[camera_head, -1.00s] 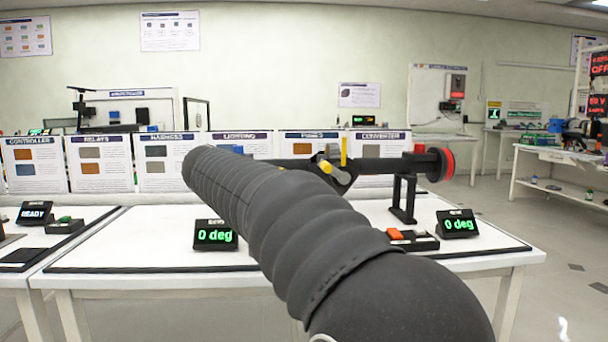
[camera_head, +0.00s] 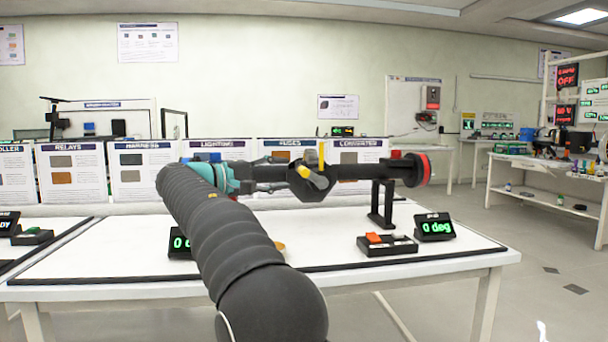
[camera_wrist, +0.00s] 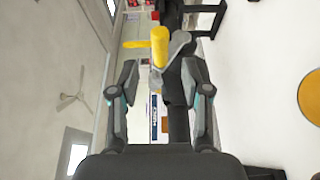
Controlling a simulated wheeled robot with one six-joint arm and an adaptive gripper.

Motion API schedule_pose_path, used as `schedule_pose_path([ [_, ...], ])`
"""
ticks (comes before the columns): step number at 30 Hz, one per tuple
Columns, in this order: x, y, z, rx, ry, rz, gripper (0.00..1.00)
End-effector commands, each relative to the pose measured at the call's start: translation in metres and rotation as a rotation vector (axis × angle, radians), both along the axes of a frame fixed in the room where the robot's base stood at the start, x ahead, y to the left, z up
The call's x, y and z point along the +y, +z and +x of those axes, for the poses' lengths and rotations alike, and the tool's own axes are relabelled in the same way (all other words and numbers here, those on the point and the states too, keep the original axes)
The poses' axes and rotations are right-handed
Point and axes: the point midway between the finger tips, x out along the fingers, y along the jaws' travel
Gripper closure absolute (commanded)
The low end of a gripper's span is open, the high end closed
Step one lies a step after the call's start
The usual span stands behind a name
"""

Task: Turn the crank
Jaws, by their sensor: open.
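The crank sits on a dark horizontal shaft (camera_head: 358,172) above the white table. Its yellow grip (camera_head: 304,171) sticks out from a grey and black hub (camera_head: 313,186), with a yellow upright marker (camera_head: 321,152) behind. In the wrist view the yellow grip (camera_wrist: 160,46) and the grey crank arm (camera_wrist: 178,50) lie just beyond the fingertips. My gripper (camera_wrist: 163,70) is open, its two fingers spread on either side of the view, with no visible contact on the grip. In the head view my arm's teal wrist is left of the hub and hides part of the shaft.
A red-rimmed wheel (camera_head: 421,170) ends the shaft at the right, above a black stand (camera_head: 381,205). A box with an orange switch (camera_head: 387,244) and a display reading 0 deg (camera_head: 434,227) stand on the table (camera_head: 330,240). Another display (camera_head: 181,245) is partly hidden by my arm.

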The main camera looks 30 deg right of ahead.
Motion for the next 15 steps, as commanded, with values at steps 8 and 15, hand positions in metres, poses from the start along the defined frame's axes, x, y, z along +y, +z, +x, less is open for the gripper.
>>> schedule_pose_path([
  [8,-0.048,-0.001,0.005,0.0,-0.002,0.001,0.53],
  [15,-0.068,-0.001,0.008,0.0,0.0,0.001,0.53],
])
